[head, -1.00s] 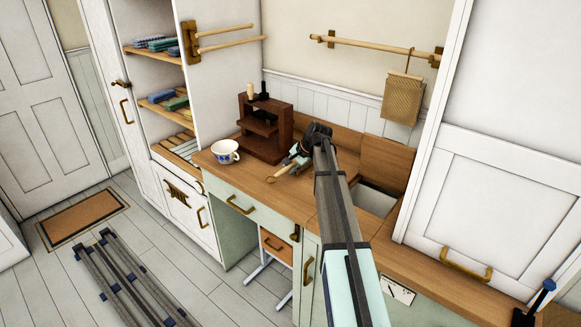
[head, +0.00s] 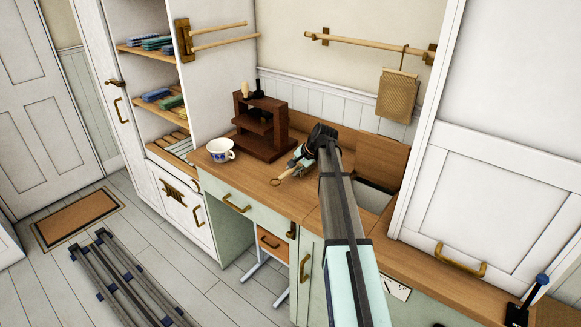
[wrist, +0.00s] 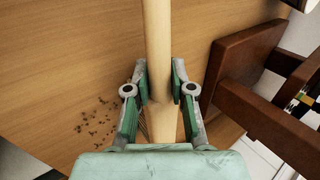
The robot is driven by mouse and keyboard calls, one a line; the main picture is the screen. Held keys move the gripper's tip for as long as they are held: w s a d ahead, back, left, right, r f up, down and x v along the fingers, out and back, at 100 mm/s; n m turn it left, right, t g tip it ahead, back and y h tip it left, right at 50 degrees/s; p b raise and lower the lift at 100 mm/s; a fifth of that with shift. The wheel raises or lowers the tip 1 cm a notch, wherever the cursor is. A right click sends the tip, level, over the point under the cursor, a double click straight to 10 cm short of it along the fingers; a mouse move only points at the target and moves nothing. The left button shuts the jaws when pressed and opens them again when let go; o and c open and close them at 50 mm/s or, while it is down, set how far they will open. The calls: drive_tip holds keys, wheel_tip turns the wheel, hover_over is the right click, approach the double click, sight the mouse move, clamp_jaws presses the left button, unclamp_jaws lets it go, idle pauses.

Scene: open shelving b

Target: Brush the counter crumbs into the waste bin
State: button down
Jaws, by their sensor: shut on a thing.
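My gripper (wrist: 160,88) is shut around the pale wooden handle of a brush (wrist: 157,35), with one finger on each side. In the head view my gripper (head: 298,160) is over the counter (head: 244,182), just right of the dark wooden stand, and the handle's ring end (head: 275,182) sticks out toward the front edge. The brush's bristles are mostly hidden behind my gripper. Dark crumbs (wrist: 97,121) lie scattered on the counter, left of the handle in the wrist view. I cannot make out a waste bin for certain; a pale-lined opening (head: 374,197) is in the counter beside my arm.
The dark wooden stand (head: 262,130) is close to my gripper, and a blue-and-white cup (head: 220,150) stands left of it. A raised wooden lid (head: 382,163) is behind the opening. The counter's front left is clear.

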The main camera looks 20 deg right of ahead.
drive_tip(key=shift+s+d+p, duration=0.1)
drive_tip(key=shift+s+d, duration=0.4)
drive_tip(key=shift+s, duration=0.35)
drive_tip(key=shift+s+d+p, duration=0.1)
drive_tip(key=shift+s+d, duration=0.45)
drive_tip(key=shift+s, duration=0.3)
drive_tip(key=shift+s+d+p, duration=0.1)
drive_tip(key=shift+s+d, duration=0.4)
drive_tip(key=shift+s, duration=0.45)
drive_tip(key=shift+s+d+p, duration=0.15)
drive_tip(key=shift+s+d, duration=0.7)
drive_tip(key=shift+s, duration=0.55)
drive_tip(key=shift+s+d+p, duration=0.2)
drive_tip(key=shift+s+d, duration=0.7)
drive_tip(key=shift+s, duration=0.45)
drive_tip(key=shift+s+d+p, duration=0.15)
drive_tip(key=shift+s+d, duration=0.7)
drive_tip(key=shift+s, duration=0.55)
drive_tip(key=shift+r, duration=0.1)
